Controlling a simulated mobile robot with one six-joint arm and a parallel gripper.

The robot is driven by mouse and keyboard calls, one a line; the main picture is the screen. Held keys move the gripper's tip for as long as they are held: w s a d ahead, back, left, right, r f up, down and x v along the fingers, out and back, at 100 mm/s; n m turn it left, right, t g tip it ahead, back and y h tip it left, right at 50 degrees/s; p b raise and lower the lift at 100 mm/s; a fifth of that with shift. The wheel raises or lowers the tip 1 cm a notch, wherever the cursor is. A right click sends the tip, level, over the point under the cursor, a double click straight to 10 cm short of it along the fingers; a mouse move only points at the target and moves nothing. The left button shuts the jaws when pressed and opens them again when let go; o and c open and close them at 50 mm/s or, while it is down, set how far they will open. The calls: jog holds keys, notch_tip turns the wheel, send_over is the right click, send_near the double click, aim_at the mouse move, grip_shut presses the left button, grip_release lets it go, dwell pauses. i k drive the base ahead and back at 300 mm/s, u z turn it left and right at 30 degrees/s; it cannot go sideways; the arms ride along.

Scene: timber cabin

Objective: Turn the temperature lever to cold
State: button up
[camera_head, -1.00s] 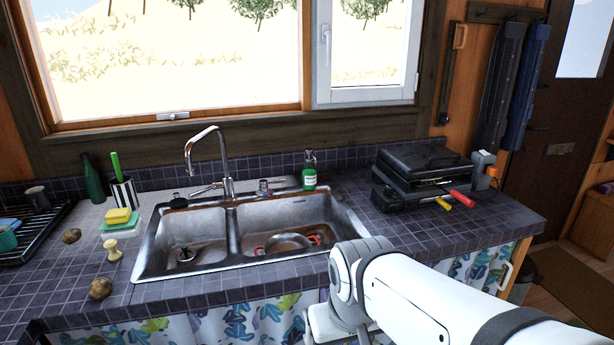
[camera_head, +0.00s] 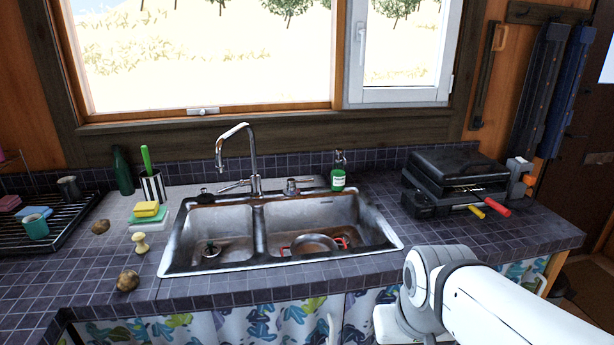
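A chrome faucet (camera_head: 253,160) with a tall curved spout stands behind the steel double-bowl sink (camera_head: 180,240). A thin lever (camera_head: 232,187) reaches left from the faucet's base. A short metal knob (camera_head: 291,187) stands on the sink's back rim to the right of the faucet. I cannot tell from here which of these is the temperature lever, nor its setting. My arm shows at the lower right, well apart from the faucet. My gripper is not clearly visible; the arm's end runs off the bottom edge.
A green soap bottle (camera_head: 338,173) stands behind the right bowl. A pan (camera_head: 314,243) lies in that bowl. A black grill (camera_head: 458,180) with red and yellow handles is at the right. Sponges (camera_head: 149,211), a brush cup (camera_head: 152,186) and a dish rack (camera_head: 60,236) are at the left.

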aim_at(290, 182)
jog(key=i, duration=0.95)
jog(key=z, duration=0.05)
